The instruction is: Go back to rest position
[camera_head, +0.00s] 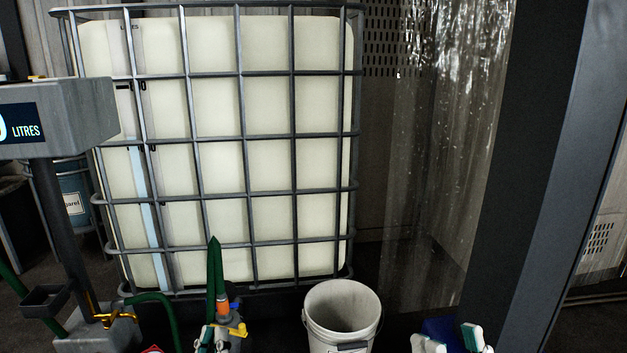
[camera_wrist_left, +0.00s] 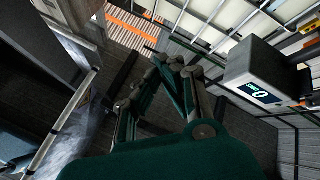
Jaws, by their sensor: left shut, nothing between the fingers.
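My left gripper (camera_wrist_left: 165,62) shows in the left wrist view. Its dark green linkage and grey joints come together at the tips, and it is shut with nothing between the fingers. Grey floor lies beyond it, and it touches nothing that I can make out.
A caged white tank (camera_head: 217,167) fills the head view's middle. A grey display unit (camera_head: 75,118) stands left, a white bucket (camera_head: 342,310) at the bottom. A dark pillar (camera_head: 540,160) and clear curtain (camera_head: 435,150) are right.

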